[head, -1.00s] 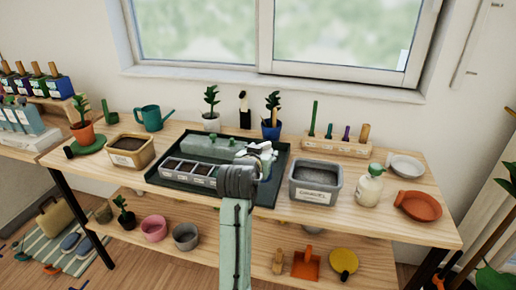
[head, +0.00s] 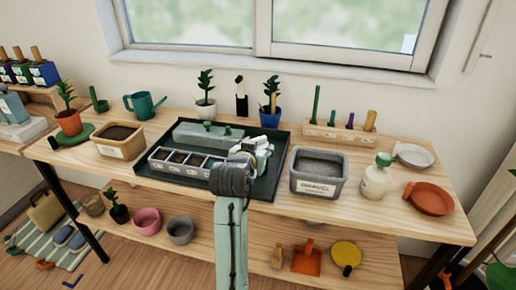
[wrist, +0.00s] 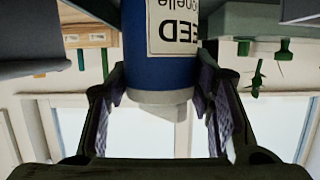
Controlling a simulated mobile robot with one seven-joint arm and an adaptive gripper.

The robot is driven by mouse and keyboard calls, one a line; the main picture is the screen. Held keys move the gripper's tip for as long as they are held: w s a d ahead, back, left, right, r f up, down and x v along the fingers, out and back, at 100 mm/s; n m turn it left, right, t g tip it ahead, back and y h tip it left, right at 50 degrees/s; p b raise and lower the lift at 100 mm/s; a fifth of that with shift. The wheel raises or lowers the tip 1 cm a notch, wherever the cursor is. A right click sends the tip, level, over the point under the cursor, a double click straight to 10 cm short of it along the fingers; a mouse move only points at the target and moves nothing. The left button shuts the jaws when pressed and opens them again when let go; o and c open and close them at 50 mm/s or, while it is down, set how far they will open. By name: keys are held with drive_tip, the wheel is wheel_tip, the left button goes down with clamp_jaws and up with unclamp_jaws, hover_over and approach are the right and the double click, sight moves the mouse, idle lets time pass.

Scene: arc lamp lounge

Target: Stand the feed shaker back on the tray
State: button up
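The feed shaker (wrist: 160,60) is a blue cylinder with a white label and a pale cap, between my gripper's fingertips (wrist: 162,75) in the wrist view. That view is upside down, so the shaker is roughly upright, cap up. The fingertips press against both its sides near the cap. In the head view my gripper (head: 262,150) is over the right part of the dark green tray (head: 262,188); my wrist hides most of the shaker. I cannot tell whether the shaker's base touches the tray.
On the tray are a row of soil cells (head: 180,160) and a grey-green lidded box (head: 195,134). A grey gravel tub (head: 318,185) stands close on the right. Behind are a blue plant pot (head: 270,119) and a peg rack (head: 338,133). A cream bottle (head: 376,180) stands further right.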

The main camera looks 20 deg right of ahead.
drive_tip(key=o, duration=0.5)
drive_tip(key=shift+c, duration=0.2)
drive_tip(key=shift+r, duration=0.1)
drive_tip(key=shift+r, duration=0.1)
drive_tip(key=b+v, duration=0.1)
drive_tip(key=v, duration=1.1)
drive_tip(key=shift+b, duration=0.35)
drive_tip(key=shift+w+a, duration=0.1)
